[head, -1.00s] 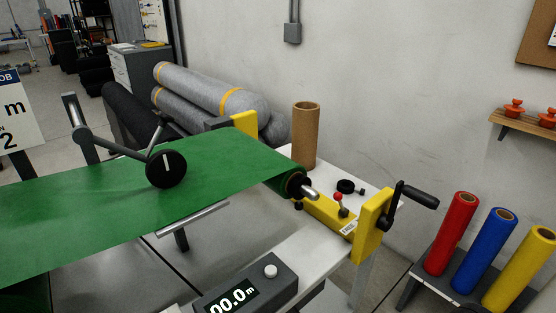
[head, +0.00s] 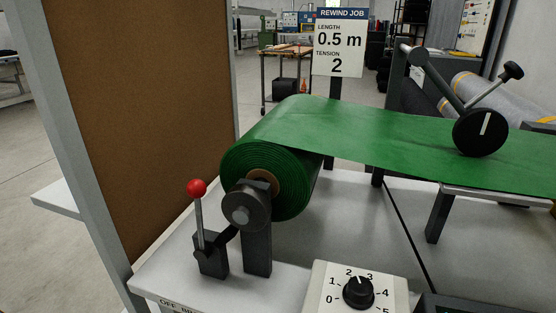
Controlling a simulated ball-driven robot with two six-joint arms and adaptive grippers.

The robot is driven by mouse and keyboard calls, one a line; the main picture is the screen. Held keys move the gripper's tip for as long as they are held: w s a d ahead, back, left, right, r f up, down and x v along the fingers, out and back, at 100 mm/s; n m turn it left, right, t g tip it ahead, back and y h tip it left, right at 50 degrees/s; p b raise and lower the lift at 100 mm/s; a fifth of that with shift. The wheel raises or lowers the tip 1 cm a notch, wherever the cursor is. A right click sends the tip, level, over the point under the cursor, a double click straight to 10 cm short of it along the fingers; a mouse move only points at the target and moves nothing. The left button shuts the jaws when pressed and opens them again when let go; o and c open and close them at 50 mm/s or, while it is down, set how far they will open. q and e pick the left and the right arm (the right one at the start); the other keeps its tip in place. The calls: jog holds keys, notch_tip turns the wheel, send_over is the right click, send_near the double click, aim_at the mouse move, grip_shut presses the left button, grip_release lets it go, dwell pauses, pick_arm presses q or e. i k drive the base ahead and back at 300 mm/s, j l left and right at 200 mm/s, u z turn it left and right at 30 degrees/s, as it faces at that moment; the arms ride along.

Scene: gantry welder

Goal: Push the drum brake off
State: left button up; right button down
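The drum brake lever, a grey rod with a red ball knob (head: 196,188), stands almost upright on a dark bracket (head: 210,262) at the left of the bench. A dark link runs from the bracket to the grey hub (head: 243,208) at the end of the green roll (head: 285,185). A label on the bench's front edge below the lever is cut off, with "OFF" readable. Neither of my grippers shows in the head view.
Green sheet (head: 390,138) runs right under a black wheel (head: 480,131) on an arm. A tension dial (head: 358,292) sits at the front. The job sign (head: 340,42) reads 0.5 m, tension 2. A brown panel (head: 160,120) in a grey frame stands behind the lever at left.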

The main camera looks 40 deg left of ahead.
aim_at(196, 189)
jog(key=u, duration=1.55)
